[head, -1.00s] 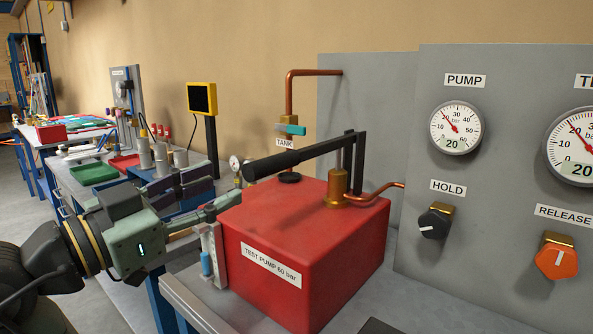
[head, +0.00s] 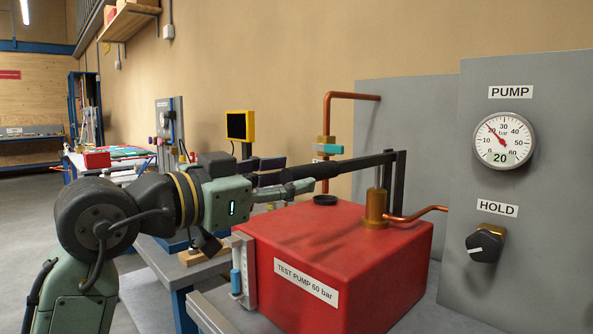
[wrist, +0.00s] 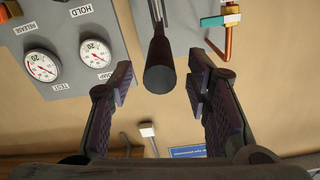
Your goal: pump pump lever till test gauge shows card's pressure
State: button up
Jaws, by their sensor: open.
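The pump lever (head: 350,162) is a black bar with a thick grip, slanting slightly down to the left above the red test pump (head: 390,260), labelled 60 bar. My gripper (head: 293,175) is open at the lever's free end. In the wrist view the round end of the lever (wrist: 160,78) shows between my spread fingers (wrist: 160,68), with gaps on both sides. The pump gauge (head: 503,140) reads 20. The test gauge (wrist: 41,66) also reads 20 in the wrist view. No pressure card can be made out.
The HOLD knob (head: 485,246) is black, on the grey panel (head: 560,220) at right. A copper pipe with a teal-handled valve (head: 328,149) stands behind the pump. A yellow-framed screen (head: 240,126) stands further back. Open floor lies at left.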

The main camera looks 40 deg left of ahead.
jog(key=shift+w+d, duration=0.1)
jog(key=shift+w, duration=1.2)
jog(key=shift+c, duration=0.4)
grip_shut()
jog(key=shift+r+p, duration=0.1)
jog(key=shift+p, duration=0.2)
